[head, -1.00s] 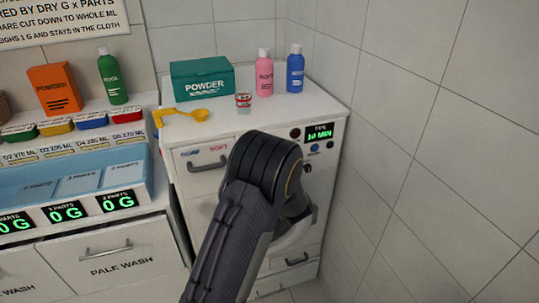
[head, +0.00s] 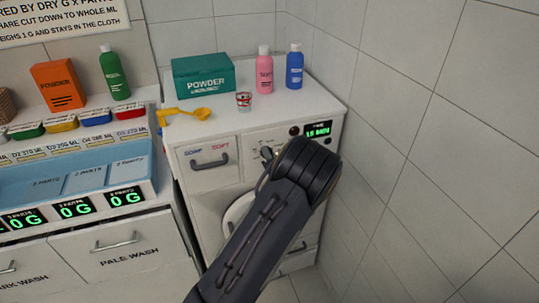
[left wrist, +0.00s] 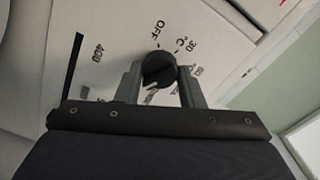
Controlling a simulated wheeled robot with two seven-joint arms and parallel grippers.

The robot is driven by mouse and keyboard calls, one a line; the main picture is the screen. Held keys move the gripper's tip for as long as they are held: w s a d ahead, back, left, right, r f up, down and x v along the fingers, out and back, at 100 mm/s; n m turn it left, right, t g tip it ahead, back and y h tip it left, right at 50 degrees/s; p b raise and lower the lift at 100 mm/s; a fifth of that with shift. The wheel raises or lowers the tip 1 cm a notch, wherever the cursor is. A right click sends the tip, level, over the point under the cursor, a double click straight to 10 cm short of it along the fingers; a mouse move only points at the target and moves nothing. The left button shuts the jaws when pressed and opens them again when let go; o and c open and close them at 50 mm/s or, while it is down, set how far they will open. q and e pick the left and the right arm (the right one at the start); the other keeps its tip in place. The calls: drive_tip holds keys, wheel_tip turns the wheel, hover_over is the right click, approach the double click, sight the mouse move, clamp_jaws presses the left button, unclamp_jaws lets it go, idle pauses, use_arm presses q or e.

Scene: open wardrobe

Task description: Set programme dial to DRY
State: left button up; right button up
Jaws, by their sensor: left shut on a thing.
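The programme dial (left wrist: 158,68) is a round black knob on the white machine front in the left wrist view. OFF is printed above it, 30°C to its upper right and 400 off to the left. Smaller labels below are partly hidden, and I cannot read where the dial points. My left gripper (left wrist: 159,82) is shut on the dial, with one grey finger on each side. In the head view, my dark left arm covers much of the panel, and the gripper tips (head: 266,158) show only in part. My right gripper is not in view.
The washing machine (head: 208,140) has a lit green display (head: 318,130) at its upper right. A tiled wall stands close on the right.

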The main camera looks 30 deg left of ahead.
use_arm(q)
drive_tip(key=shift+f+m, duration=0.1)
drive_tip(key=shift+m, duration=0.4)
drive_tip(key=o, duration=1)
drive_tip(key=b+v, duration=0.1)
drive_tip(key=v, duration=0.7)
